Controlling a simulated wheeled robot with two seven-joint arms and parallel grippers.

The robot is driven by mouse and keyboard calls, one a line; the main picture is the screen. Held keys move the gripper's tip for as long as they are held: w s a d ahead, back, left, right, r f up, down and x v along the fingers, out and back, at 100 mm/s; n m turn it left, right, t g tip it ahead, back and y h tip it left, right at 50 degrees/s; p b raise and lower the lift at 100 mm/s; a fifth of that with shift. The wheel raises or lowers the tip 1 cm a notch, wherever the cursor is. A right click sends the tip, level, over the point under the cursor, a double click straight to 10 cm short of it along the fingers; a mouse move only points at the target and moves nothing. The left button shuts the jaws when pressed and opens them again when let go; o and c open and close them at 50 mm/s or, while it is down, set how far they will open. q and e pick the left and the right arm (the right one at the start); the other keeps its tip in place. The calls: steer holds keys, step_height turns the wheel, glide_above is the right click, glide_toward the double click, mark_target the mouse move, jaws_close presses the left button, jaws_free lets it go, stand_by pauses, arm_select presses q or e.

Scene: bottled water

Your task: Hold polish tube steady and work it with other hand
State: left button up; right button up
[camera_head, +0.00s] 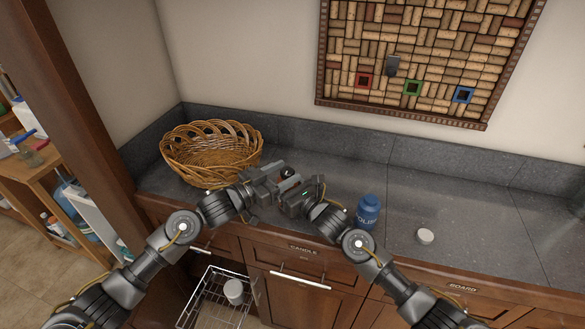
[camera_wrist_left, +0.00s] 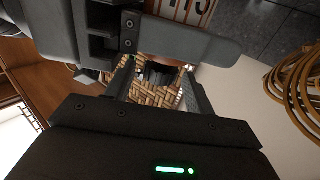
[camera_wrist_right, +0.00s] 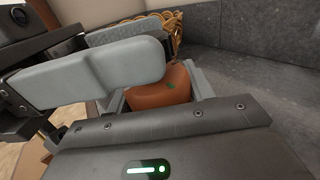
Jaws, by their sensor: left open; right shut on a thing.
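In the left wrist view the tube shows a pale label (camera_wrist_left: 188,8) with partly cut-off dark lettering. My left gripper (camera_head: 272,180) is open, close beside the right gripper. Its fingers (camera_wrist_left: 158,78) show in the left wrist view, with wicker and a dark part seen between them. I cannot tell whether they touch the tube.
A wicker basket (camera_head: 210,170) stands behind the grippers to the left. A blue bottle (camera_head: 368,210) and a small white round thing (camera_head: 425,236) stand on the counter to the right. An open wire drawer (camera_head: 215,300) is below. The right of the counter (camera_head: 490,225) is clear.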

arm_select(q)
steer(key=shift+x, duration=1.75)
steer(key=c, duration=1)
steer(key=n+t+y, duration=0.2)
steer(key=shift+t, duration=0.3)
steer(key=n+t+y, duration=0.2)
steer(key=y, duration=0.1)
steer(key=shift+w+a+n, duration=0.2)
steer(key=shift+n, duration=0.1)
steer(key=shift+w+a+y, duration=0.1)
steer(key=shift+a+y, duration=0.05)
steer(key=shift+y, duration=0.25)
